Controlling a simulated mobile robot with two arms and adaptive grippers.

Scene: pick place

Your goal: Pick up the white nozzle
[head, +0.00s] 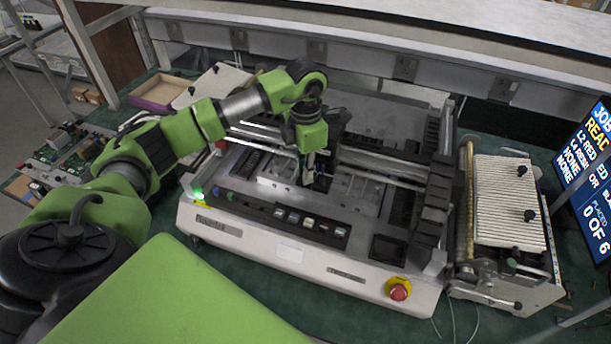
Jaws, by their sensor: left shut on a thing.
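My left gripper (308,181) points down over the bed of the pick-and-place machine (262,243), close to a light metal block. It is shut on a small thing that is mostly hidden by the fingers. It appears to be the white nozzle, but its outline is too small to make out. A black strip with several coloured pieces lies along the front of the machine, apart from the gripper. My right gripper is not in view.
Rails and a dark gantry cross the bed beside the gripper. A red emergency button (398,291) sits at the front right corner. A ribbed feeder unit (508,205) stands on the right, near a screen (590,165). An open wooden tray (158,92) lies at the back left.

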